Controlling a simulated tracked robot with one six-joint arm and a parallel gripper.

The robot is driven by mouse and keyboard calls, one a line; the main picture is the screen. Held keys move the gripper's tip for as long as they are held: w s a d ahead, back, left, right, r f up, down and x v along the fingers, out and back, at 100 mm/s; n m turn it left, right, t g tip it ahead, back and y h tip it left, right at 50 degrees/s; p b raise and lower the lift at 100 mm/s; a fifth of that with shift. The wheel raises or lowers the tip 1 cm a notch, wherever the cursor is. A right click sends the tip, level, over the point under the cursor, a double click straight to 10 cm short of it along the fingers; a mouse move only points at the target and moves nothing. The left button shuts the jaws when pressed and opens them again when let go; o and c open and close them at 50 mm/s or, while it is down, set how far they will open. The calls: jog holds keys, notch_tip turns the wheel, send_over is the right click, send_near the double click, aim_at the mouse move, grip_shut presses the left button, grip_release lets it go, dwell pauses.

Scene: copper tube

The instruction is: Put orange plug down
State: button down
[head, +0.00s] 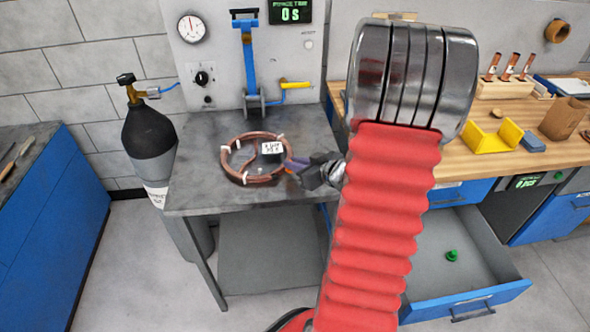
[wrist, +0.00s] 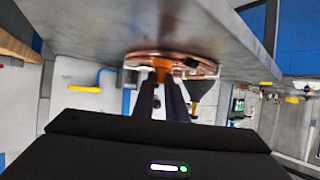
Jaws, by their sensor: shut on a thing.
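The orange plug (wrist: 161,69) is between the fingertips of my gripper (wrist: 161,84) in the wrist view, which looks upside down. My gripper is shut on it. In the head view my gripper (head: 303,172) is at the right side of the copper tube coil (head: 232,171), low over the grey bench. Only a small orange bit shows there. The coil also shows behind the plug in the wrist view (wrist: 200,66). I cannot tell whether the plug touches the coil or the bench.
The grey bench (head: 205,195) has bare room left of the coil. A panel with a blue lever (head: 248,60) and yellow handle (head: 295,85) stands behind. A gas cylinder (head: 148,135) is at left. An open drawer (head: 475,285) at right holds a green plug (head: 452,256).

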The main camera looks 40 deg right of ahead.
jog(key=shift+f, duration=1.3)
jog(key=c, duration=1.8)
grip_release()
jog(key=shift+o, duration=0.2)
jog(key=v, duration=1.2)
